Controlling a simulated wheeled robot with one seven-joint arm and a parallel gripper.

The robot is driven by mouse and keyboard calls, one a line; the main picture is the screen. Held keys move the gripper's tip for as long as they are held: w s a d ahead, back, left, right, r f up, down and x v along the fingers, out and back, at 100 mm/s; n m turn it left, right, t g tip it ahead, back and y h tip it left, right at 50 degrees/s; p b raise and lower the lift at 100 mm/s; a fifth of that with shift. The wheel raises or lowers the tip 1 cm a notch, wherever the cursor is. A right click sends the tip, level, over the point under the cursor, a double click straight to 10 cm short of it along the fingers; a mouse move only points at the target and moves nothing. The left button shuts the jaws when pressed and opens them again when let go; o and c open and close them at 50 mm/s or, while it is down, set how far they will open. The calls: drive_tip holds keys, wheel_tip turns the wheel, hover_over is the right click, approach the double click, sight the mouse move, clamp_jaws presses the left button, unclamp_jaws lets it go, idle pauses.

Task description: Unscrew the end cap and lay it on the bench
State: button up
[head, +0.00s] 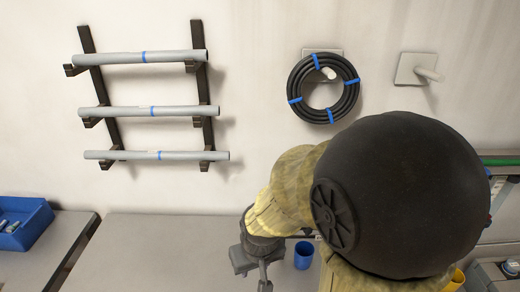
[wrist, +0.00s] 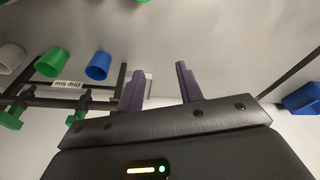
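My gripper (wrist: 162,85) is open, with two dark purple fingers apart and nothing between them in the wrist view. In the head view, the dark gripper (head: 262,262) hangs low in the middle, partly hidden by my arm. In the wrist view, part of the manifold, a dark pipe (wrist: 60,102), runs at the left beside a label reading "Drip line" (wrist: 68,84) upside down. Cup-shaped pieces in white (wrist: 11,58), green (wrist: 52,62) and blue (wrist: 98,65) show near it. I cannot tell which piece, if any, is the end cap.
The bench (head: 150,250) is clear at the middle left. A blue bin (head: 24,222) with small parts stands far left. A blue cup-shaped piece (head: 303,256) shows beside my gripper. A pipe rack (head: 95,80) and black hose coil (head: 297,80) are on the wall.

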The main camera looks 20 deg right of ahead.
drive_tip(key=shift+o, duration=0.4)
drive_tip(key=shift+s, duration=0.15)
drive_tip(key=shift+o, duration=1.3)
drive_tip(key=shift+r, duration=0.15)
drive_tip(key=w+d+r+m+g+p, duration=0.1)
drive_tip(key=w+d+r+m+p, duration=0.1)
drive_tip(key=w+d+r+p, duration=0.3)
drive_tip(key=w+d+r+m+g+p, duration=0.1)
drive_tip(key=w+d+r+p, duration=0.4)
drive_tip(key=w+r, duration=0.6)
wheel_tip(320, 180, up, 2)
drive_tip(key=shift+w+r+m+g+p, duration=0.15)
drive_tip(key=shift+w+m+g+p, duration=0.15)
drive_tip(key=shift+m+p, duration=0.35)
drive_tip(key=shift+d, duration=0.1)
wheel_tip(320, 180, down, 17)
drive_tip(key=p, duration=0.3)
drive_tip(key=shift+f+p, duration=0.2)
drive_tip(key=shift+p, duration=0.2)
drive_tip(key=shift+c, duration=0.4)
